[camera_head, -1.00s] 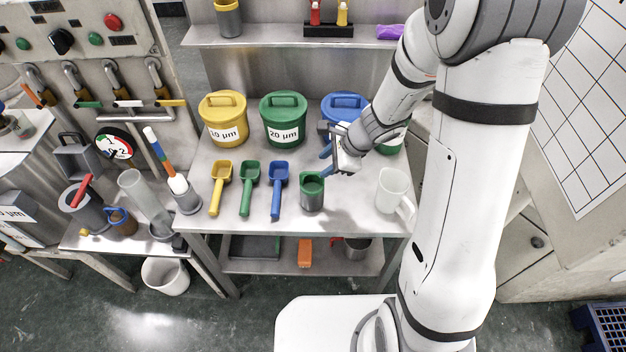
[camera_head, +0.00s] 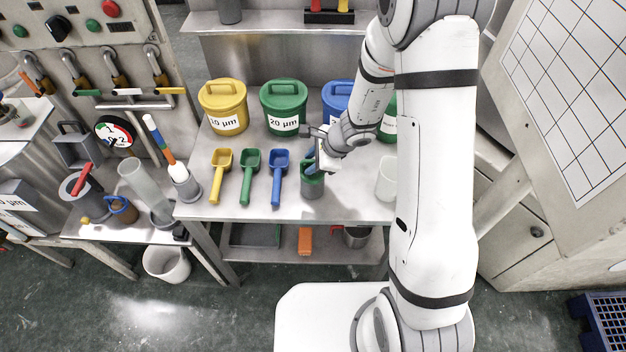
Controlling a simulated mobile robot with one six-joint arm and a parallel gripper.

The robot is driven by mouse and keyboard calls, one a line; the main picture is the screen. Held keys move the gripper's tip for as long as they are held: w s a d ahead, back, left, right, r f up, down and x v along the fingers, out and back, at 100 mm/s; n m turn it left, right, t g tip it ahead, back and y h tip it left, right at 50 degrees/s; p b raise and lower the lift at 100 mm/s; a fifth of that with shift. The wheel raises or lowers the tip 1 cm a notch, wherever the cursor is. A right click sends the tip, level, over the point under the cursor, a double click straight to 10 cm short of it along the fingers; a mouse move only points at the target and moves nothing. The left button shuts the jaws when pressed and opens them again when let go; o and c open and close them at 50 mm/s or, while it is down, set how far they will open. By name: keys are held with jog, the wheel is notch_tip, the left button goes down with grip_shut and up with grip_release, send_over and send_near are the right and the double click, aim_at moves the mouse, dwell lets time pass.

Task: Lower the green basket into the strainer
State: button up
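A grey cylindrical cup with a green rim and inside (camera_head: 312,186) stands on the steel table, right of the blue scoop. It is the nearest match to a green basket, but I cannot tell whether it is the basket or the strainer. No separate strainer can be made out.
Yellow (camera_head: 223,107), green (camera_head: 284,107) and blue (camera_head: 335,100) lidded tubs stand behind. Yellow (camera_head: 219,177), green (camera_head: 250,178) and blue (camera_head: 279,178) scoops lie left of the cup. A white jug (camera_head: 386,180) stands right, partly hidden by my arm. The table's front edge is close.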

grip_shut()
dwell(0.5)
